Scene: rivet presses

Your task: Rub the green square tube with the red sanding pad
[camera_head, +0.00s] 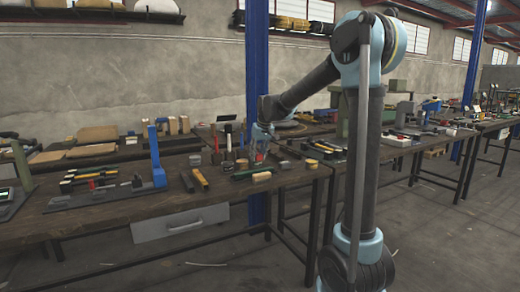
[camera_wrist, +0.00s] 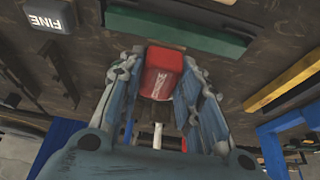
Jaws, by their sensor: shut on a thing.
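The red sanding pad (camera_wrist: 161,76) with pale lettering is held between the two fingers of my gripper (camera_wrist: 163,64) in the wrist view. My gripper is shut on it. The green square tube (camera_wrist: 178,29) lies on the bench just beyond the pad, running across the top of the wrist view. A gap shows between pad and tube in that picture; I cannot tell their height difference. In the head view my gripper (camera_head: 259,144) is low over the bench, with a bit of the red pad (camera_head: 259,157) showing. The green tube (camera_head: 248,172) lies just in front of it.
A block marked FINE (camera_wrist: 50,15) lies at upper left in the wrist view, and a yellow bar (camera_wrist: 292,84) at right. In the head view, a blue press (camera_head: 157,157), hammers and several small parts crowd the wooden bench (camera_head: 110,217). Its front strip is mostly clear.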

